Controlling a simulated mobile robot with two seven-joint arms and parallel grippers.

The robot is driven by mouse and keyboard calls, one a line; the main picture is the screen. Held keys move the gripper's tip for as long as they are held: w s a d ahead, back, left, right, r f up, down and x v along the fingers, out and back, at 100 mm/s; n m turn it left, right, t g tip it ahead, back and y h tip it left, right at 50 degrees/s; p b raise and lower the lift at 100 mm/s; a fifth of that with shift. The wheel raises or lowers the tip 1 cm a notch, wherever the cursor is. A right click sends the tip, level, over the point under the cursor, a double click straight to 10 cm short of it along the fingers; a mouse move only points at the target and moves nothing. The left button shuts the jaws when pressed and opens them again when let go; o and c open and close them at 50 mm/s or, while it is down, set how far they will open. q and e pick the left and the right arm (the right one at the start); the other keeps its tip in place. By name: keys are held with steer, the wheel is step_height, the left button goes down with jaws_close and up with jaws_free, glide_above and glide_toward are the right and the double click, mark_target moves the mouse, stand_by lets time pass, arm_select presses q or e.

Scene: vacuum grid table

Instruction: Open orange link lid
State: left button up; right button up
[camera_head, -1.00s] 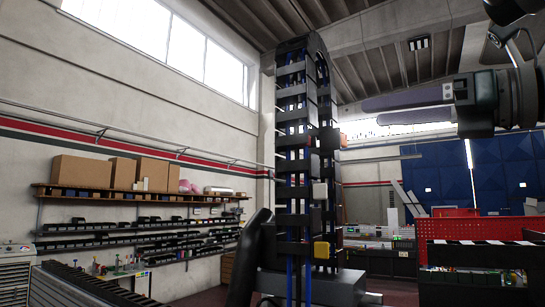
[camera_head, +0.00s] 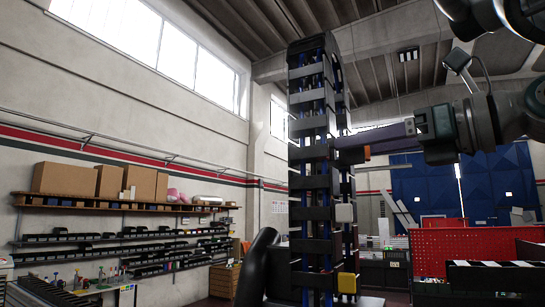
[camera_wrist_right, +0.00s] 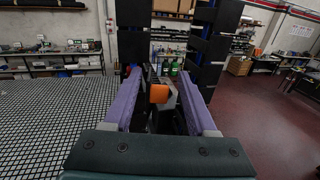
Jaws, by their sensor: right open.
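The orange link lid (camera_head: 367,153) is a small orange block on the right side of the tall black cable chain (camera_head: 312,110). It also shows in the right wrist view (camera_wrist_right: 158,93), between the two purple fingers. My right gripper (camera_head: 345,148) reaches in from the right, with its fingers pointing left at about the lid's height. In the wrist view the fingers (camera_wrist_right: 158,76) are apart, one on each side of the lid, with gaps visible. I cannot tell whether either finger touches the chain. My left gripper is in neither view.
A white block (camera_head: 344,213) and a yellow block (camera_head: 347,283) sit lower on the chain. A grid-topped table (camera_wrist_right: 50,125) lies left in the wrist view, with open red floor (camera_wrist_right: 265,120) on the right. Shelves with cardboard boxes (camera_head: 65,178) line the wall.

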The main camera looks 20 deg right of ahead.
jaws_close()
stand_by(0.3)
steer(key=shift+d, duration=0.1)
